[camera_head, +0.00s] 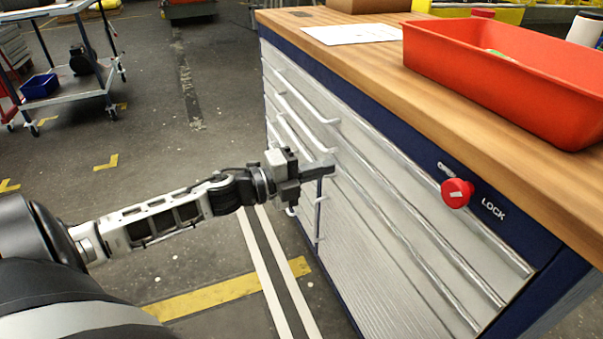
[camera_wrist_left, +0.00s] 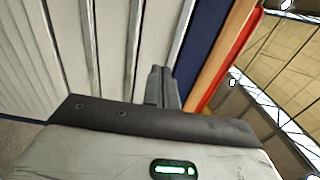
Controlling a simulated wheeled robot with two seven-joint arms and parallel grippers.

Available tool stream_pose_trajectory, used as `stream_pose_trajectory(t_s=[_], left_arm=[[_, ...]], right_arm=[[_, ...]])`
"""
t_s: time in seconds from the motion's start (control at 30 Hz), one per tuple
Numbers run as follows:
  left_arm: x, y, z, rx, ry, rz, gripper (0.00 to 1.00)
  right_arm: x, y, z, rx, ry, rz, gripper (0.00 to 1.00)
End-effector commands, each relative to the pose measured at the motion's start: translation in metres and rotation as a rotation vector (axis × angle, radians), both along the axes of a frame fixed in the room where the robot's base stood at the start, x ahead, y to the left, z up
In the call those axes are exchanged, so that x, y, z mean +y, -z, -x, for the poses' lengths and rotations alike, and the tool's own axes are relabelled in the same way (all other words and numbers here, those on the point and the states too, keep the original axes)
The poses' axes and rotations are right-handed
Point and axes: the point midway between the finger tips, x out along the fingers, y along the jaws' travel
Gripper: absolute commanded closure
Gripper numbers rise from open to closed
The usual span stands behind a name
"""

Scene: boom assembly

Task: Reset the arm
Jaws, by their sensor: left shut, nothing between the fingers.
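My left arm reaches in from the left in the head view. My left gripper (camera_head: 322,170) is shut and empty, in front of the drawer fronts of a workbench cabinet (camera_head: 350,200). I cannot tell whether its fingertips touch the cabinet. In the left wrist view the closed fingers (camera_wrist_left: 160,84) point at the light drawer fronts with their long metal handles. My right gripper is not in view.
A wooden worktop (camera_head: 440,95) carries a red tray (camera_head: 500,85) and a white paper sheet (camera_head: 358,33). A red knob (camera_head: 457,193) sticks out beside the LOCK label. A cart (camera_head: 70,95) stands far left. The floor between is mostly clear.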

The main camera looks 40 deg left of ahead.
Motion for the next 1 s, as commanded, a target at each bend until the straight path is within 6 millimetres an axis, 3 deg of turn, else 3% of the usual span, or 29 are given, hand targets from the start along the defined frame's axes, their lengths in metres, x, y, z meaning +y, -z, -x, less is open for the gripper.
stream_pose_trajectory(t_s=[0.2, 0.57, 0.67, 0.83, 1.0], left_arm=[[0.012, 0.001, 0.024, 0.002, 0.0, 0.0, 1.0], [0.016, 0.0, 0.03, 0.0, 0.0, 0.001, 1.0], [0.011, 0.008, 0.035, 0.041, -0.029, 0.067, 1.0], [-0.024, 0.056, 0.068, 0.306, -0.221, 0.47, 1.0], [-0.094, 0.107, 0.126, 0.699, -0.461, 0.97, 1.0]], right_arm=[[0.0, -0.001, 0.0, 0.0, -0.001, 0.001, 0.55], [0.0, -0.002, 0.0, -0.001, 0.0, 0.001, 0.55], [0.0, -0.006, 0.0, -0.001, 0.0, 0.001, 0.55], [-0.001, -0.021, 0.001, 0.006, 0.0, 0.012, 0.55], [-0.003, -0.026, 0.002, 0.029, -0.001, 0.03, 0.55]])
